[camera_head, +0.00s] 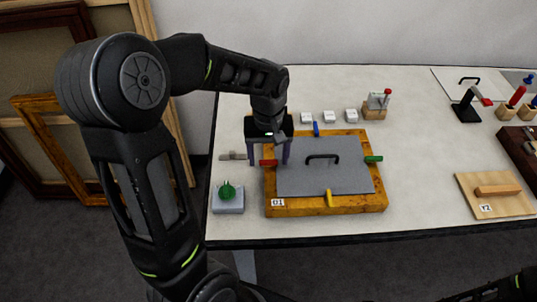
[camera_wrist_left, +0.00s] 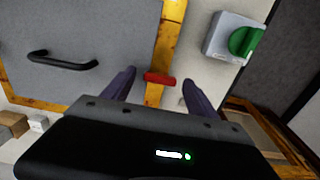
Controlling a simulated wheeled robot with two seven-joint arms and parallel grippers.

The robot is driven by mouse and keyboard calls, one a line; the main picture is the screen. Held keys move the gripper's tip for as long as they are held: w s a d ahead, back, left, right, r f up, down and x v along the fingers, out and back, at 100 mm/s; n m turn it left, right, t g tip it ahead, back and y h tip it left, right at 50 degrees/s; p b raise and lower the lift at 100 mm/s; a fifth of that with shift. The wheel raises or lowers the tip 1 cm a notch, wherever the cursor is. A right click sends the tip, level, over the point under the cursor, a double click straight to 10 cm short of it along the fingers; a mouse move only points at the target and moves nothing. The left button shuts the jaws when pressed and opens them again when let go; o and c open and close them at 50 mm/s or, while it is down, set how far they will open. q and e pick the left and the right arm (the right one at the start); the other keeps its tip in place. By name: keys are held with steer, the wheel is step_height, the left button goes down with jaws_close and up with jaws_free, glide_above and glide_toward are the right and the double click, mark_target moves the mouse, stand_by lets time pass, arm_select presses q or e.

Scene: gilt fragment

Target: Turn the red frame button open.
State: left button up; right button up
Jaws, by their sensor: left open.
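The red frame button (camera_head: 268,163) is a small bar on the left side of a wooden frame (camera_head: 320,208) labelled 01. In the left wrist view the red button (camera_wrist_left: 160,79) lies across the frame's wooden edge, between the fingers but apart from both as seen. A grey panel (camera_head: 340,180) with a black handle (camera_head: 322,157) fills the frame. My left gripper (camera_head: 270,160) is over the frame's left side, pointing down, open around the red button; its fingertips also show in the left wrist view (camera_wrist_left: 159,78). My right gripper is not clearly in view.
Blue (camera_head: 316,129), green (camera_head: 374,158) and yellow (camera_head: 330,198) buttons sit on the frame's other sides. A grey box with a green knob (camera_head: 228,192) stands left of the frame. White blocks (camera_head: 329,117) stand behind. A board (camera_head: 497,206) lies right, with clear table between.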

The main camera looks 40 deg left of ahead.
arm_select(q)
steer(key=c, duration=1.4)
